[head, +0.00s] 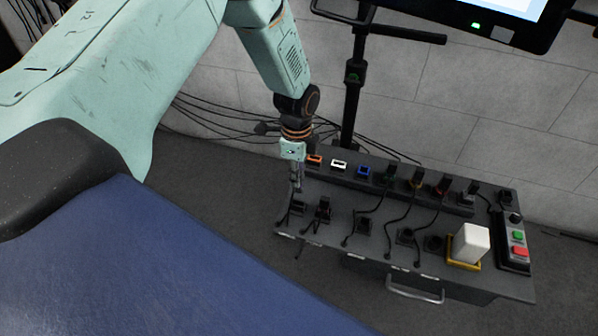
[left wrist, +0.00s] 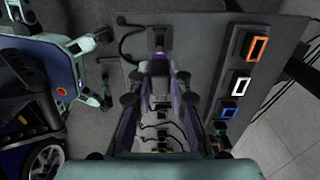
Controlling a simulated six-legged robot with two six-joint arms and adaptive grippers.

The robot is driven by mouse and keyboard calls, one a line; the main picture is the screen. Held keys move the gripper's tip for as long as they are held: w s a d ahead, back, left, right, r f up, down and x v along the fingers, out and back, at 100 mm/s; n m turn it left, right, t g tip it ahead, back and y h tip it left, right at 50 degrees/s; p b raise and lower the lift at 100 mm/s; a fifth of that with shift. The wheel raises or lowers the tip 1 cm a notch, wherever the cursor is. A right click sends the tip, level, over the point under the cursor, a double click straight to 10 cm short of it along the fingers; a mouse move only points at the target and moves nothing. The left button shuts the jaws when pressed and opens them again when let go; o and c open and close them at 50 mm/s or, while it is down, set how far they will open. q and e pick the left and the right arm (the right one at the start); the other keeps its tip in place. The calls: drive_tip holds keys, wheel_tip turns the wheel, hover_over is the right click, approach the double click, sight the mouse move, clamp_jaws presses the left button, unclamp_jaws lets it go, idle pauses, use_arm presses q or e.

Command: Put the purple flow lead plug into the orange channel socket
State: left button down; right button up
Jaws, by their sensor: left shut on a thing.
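My left gripper (head: 297,186) points down over the left end of the black bench, and it shows in the left wrist view (left wrist: 158,62). It is shut on a dark plug (left wrist: 158,40) with a black cable, taken as the purple flow lead plug; purple tints show along the fingers, but the plug's own colour is unclear. The plug is low by the bench top; whether it still touches its holder is hidden. The orange channel socket (head: 315,160) is empty on the raised rear strip, behind and right of the gripper; it also shows in the left wrist view (left wrist: 256,47). My right gripper is not identifiable.
White (head: 339,164) and blue (head: 364,171) sockets sit right of the orange one, apparently empty. Several black plugs with cables stand further right. A white block in a yellow tray (head: 464,265) and a button box (head: 517,243) are at the right end. A monitor stand (head: 352,100) rises behind.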

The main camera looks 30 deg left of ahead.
use_arm(q)
drive_tip(key=shift+w, duration=0.1)
drive_tip(key=w+a+b, duration=0.3)
drive_tip(key=w+b, duration=0.9)
drive_tip(key=w, duration=0.3)
drive_tip(key=shift+a+b, duration=0.3)
drive_tip(key=shift+b, duration=0.1)
idle(1.3)
idle(0.4)
drive_tip(key=shift+f, duration=0.45)
drive_tip(key=shift+f+b, duration=0.5)
drive_tip(key=shift+f, duration=0.95)
